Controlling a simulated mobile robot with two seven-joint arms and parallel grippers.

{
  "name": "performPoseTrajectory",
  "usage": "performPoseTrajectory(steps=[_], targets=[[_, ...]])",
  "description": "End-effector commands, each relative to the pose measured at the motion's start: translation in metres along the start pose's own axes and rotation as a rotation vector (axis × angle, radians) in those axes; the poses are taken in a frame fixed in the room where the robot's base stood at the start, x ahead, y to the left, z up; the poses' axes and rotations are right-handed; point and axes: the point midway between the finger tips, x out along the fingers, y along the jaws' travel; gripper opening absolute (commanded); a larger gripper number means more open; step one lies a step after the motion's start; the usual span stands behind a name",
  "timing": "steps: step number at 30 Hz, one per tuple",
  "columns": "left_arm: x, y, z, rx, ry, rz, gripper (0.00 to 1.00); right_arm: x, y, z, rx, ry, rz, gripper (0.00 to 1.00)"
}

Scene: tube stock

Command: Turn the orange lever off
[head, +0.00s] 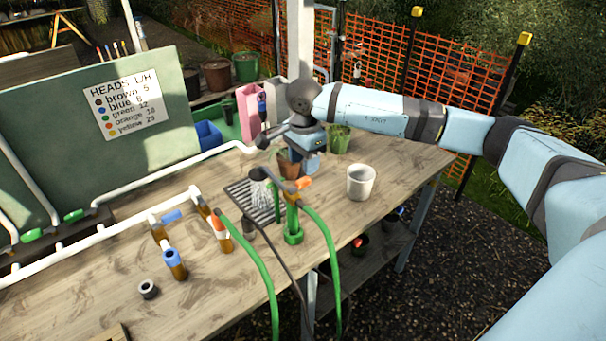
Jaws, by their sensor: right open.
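A small orange lever-like part (303,183) sits at the top of a green upright fitting (293,228) on the bench, by the black spray head (258,174). White streaks like water fall from the spray head onto a dark slatted grate (240,191). Another orange part (219,223) is on the pipework further left. My right gripper (297,168) is open and points down, above and behind the orange lever; its fingertips are partly hidden, and I cannot tell whether it touches anything. My left gripper is not in view.
A white cup (360,182), a brown pot (288,166) and a green pot (339,139) stand close to my right gripper. Green hoses (320,225) hang over the front edge. The bench's front right is clear.

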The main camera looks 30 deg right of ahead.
Motion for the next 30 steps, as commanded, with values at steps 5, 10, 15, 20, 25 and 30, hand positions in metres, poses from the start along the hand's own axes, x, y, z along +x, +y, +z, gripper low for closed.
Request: performPoseTrajectory(steps=[5, 10, 15, 20, 25, 30], targets=[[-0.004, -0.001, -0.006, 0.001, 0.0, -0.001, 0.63, 0.032, 0.001, 0.0, 0.001, -0.001, 0.003, 0.45], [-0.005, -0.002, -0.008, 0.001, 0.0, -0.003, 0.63, 0.049, 0.0, 0.0, 0.0, 0.0, 0.001, 0.45], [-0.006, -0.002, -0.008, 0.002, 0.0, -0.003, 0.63, 0.055, 0.0, 0.0, 0.0, -0.001, 0.0, 0.45], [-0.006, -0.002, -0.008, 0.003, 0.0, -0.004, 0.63, 0.055, 0.0, 0.0, 0.0, -0.001, 0.0, 0.45], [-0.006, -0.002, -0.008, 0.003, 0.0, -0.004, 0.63, 0.055, 0.0, 0.0, 0.0, -0.001, 0.0, 0.15], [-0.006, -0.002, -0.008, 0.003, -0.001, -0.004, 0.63, 0.055, 0.0, 0.0, 0.0, -0.001, 0.0, 0.0]])
